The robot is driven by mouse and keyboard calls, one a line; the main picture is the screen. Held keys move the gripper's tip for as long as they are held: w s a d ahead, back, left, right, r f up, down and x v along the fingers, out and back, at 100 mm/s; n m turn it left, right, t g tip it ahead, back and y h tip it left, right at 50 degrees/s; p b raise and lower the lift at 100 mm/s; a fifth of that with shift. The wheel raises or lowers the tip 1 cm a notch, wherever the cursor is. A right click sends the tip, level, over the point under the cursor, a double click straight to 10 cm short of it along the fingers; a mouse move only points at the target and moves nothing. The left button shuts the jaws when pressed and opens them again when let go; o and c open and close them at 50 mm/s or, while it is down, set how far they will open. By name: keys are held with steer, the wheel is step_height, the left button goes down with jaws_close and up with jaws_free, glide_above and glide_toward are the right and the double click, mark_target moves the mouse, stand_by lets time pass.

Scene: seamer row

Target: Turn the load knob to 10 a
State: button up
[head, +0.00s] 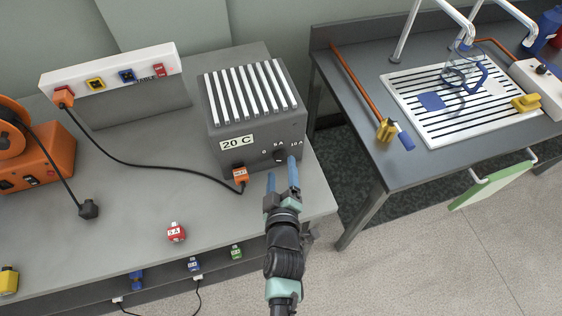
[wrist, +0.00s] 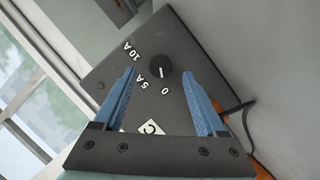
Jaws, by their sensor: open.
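The load knob (wrist: 160,65) is a round black knob with a white pointer line on the front of a dark grey load box (head: 225,130). In the wrist view the marks 0, 5 A and 10 A lie around it, and the line appears to point toward 0. In the head view the knob (head: 279,156) is small, just beyond my fingertips. My gripper (head: 281,171) is open with blue fingers, in front of the box's right part. In the wrist view the fingers (wrist: 157,78) stand on either side of the knob's line, apart from it and empty.
An orange plug (head: 240,175) with a black cable sits at the box's lower front, left of my gripper. A red 5 A block (head: 176,232) lies on the grey bench (head: 130,190). A second table (head: 350,110) stands right, across a gap.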

mark_target(281, 161)
steer(key=shift+x, duration=1.6)
jaws_close()
